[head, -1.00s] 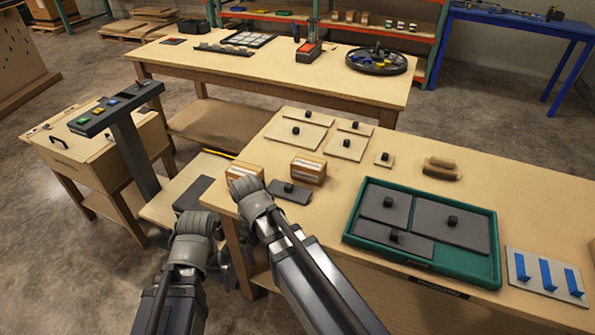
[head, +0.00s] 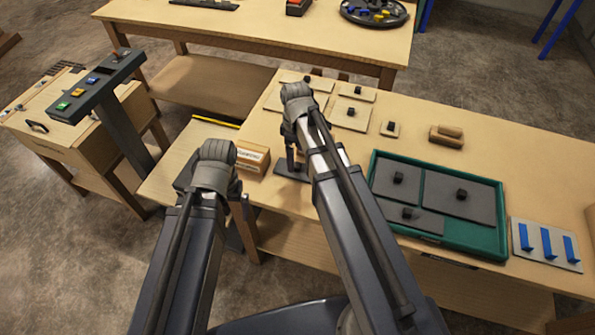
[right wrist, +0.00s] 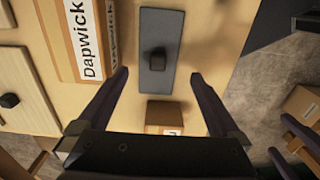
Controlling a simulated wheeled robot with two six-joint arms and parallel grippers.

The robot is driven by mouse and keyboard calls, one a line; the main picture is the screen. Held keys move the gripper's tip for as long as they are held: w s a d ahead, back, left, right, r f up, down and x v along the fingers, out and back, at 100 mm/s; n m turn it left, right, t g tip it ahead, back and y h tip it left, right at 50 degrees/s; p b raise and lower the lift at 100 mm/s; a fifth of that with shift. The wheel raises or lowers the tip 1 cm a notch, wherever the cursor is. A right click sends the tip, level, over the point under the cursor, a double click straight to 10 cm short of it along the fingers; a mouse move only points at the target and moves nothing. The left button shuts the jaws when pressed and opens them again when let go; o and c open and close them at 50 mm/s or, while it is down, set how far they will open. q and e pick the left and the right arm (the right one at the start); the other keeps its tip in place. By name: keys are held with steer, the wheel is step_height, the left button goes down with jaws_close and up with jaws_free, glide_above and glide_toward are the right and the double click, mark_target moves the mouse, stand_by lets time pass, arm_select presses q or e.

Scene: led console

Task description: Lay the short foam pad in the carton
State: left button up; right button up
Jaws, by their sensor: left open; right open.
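A dark grey foam pad (right wrist: 153,22) with a black knob (right wrist: 157,57) lies flat on the bench beside a carton labelled Dapwick (right wrist: 88,40); I take it for the short pad. In the head view the pad (head: 283,170) is partly hidden under my right gripper (head: 292,165). My right gripper, also in the right wrist view (right wrist: 160,76), is open and empty, the knob lying in line between its fingertips, apart from them. My left gripper (head: 240,203) is open near the bench's left edge. A labelled carton (head: 252,157) stands there; I cannot tell whether it is open.
A green tray (head: 470,247) holds dark pads with black knobs. Pale knobbed boards (head: 350,113), a brown block (head: 446,136) and a blue-finned plate (head: 545,246) lie on the bench. A button console (head: 95,85) stands left. In the right wrist view a box (right wrist: 302,104) shows at lower right.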

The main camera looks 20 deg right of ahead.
mark_target(297, 164)
steer(key=shift+w+d+f+b, duration=0.1)
steer(key=shift+f+b, duration=1.3)
steer(key=shift+f, duration=0.15)
steer(key=shift+d+f+b, duration=0.1)
steer(key=shift+f+b, duration=1.25)
steer(key=shift+f, duration=0.2)
steer(key=shift+r, duration=0.1)
steer(key=shift+c, duration=0.2)
steer(key=c, duration=1.3)
step_height(297, 164, up, 10)
steer(key=p, duration=1)
